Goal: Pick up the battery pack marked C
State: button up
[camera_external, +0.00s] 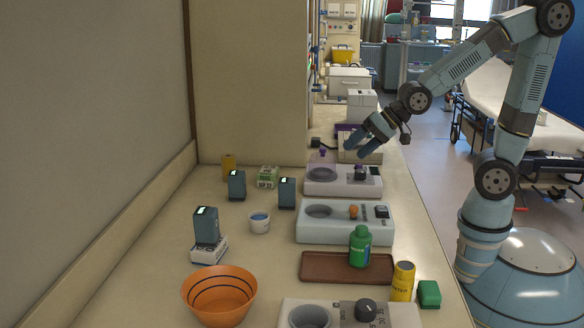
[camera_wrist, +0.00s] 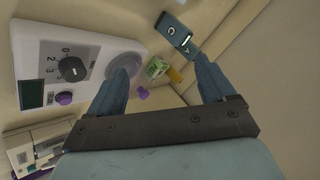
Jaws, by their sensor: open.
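Three dark teal battery packs stand on the counter in the external view: one at the back left (camera_external: 237,185), one right of it (camera_external: 287,193), and one nearer (camera_external: 206,226) on a white box. I cannot read their letters there. The wrist view shows a dark pack (camera_wrist: 176,34) beyond the right finger. White marks show near it, but I cannot tell for certain which letter they form. My gripper (camera_external: 355,149) is open and empty, raised above the back right of the counter, well to the right of the packs.
White devices (camera_external: 345,222) line the counter's right side. An orange bowl (camera_external: 219,305), a small white cup (camera_external: 259,226) and a yellow container (camera_external: 402,283) also stand there. A wall bounds the left.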

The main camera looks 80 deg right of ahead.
jog(key=w+a+f+m+t+y, duration=0.1)
jog(key=w+a+f+m+t, duration=0.15)
jog(key=w+f+m, duration=0.35)
jog(key=m+t+y, duration=0.2)
jog(key=m+t, duration=0.1)
jog(key=m, duration=0.6)
send_near(281, 187)
jog(key=a+r, duration=0.2)
jog(key=a, duration=0.1)
jog(key=w+d+r+m+t+h, duration=0.2)
jog(key=d+m+t+h, duration=0.15)
jog(key=m, duration=0.75)
jog(key=shift+m+y, duration=0.25)
jog(key=shift+m, duration=0.05)
notch_tip(281, 187, down, 8)
jog(key=shift+w+f, duration=0.15)
jog(key=shift+f, duration=0.05)
jog(key=shift+w+r, duration=0.15)
jog(key=shift+w, duration=0.55)
jog(key=shift+w+a, duration=0.1)
jog(key=shift+w, duration=2.95)
jog(key=c, duration=1.4)
